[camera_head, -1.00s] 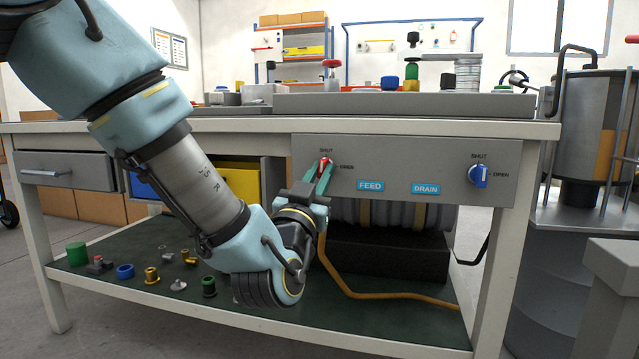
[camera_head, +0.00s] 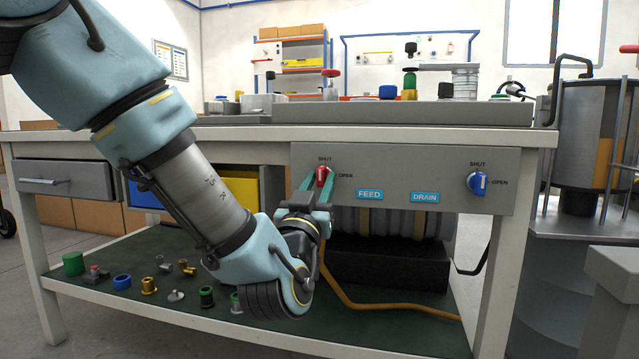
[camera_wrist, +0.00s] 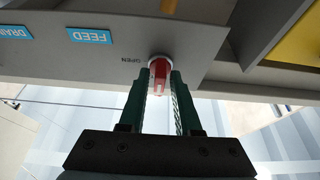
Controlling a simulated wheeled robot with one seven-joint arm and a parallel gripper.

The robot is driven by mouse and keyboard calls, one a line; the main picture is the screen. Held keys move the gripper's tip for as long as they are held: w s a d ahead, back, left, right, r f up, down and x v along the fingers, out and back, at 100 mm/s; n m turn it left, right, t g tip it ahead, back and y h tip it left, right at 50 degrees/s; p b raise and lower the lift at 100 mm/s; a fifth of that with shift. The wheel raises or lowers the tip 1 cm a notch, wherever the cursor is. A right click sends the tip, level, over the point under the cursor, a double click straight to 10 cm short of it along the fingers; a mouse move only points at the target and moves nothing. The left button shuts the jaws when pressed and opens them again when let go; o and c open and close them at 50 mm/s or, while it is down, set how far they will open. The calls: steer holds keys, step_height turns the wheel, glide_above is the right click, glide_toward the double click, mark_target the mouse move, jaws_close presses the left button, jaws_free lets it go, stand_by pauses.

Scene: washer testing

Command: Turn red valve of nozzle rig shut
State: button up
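The red valve (camera_head: 322,177) is on the grey front panel of the rig, under its SHUT label and left of its OPEN label. Its handle stands about upright, in line with SHUT. My gripper (camera_head: 320,184) reaches up to it from below. In the wrist view the red valve (camera_wrist: 160,78) sits between the two green fingertips (camera_wrist: 160,84), one on each side. The fingers stand apart, with a gap showing beside the handle, so the gripper looks open around it. Whether one fingertip touches the valve is hard to tell.
A blue valve (camera_head: 478,182) is on the panel's right, with the blue FEED (camera_head: 369,195) and DRAIN (camera_head: 425,197) labels between. The bench top overhangs above. A lower shelf (camera_head: 190,326) with several small fittings and an orange hose (camera_head: 380,307) lie below.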

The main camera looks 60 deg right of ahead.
steer(key=shift+o, duration=0.9)
steer(key=p+v, duration=0.1)
steer(key=v, duration=0.9)
steer(key=shift+a+f, duration=0.2)
steer(key=shift+a, duration=0.15)
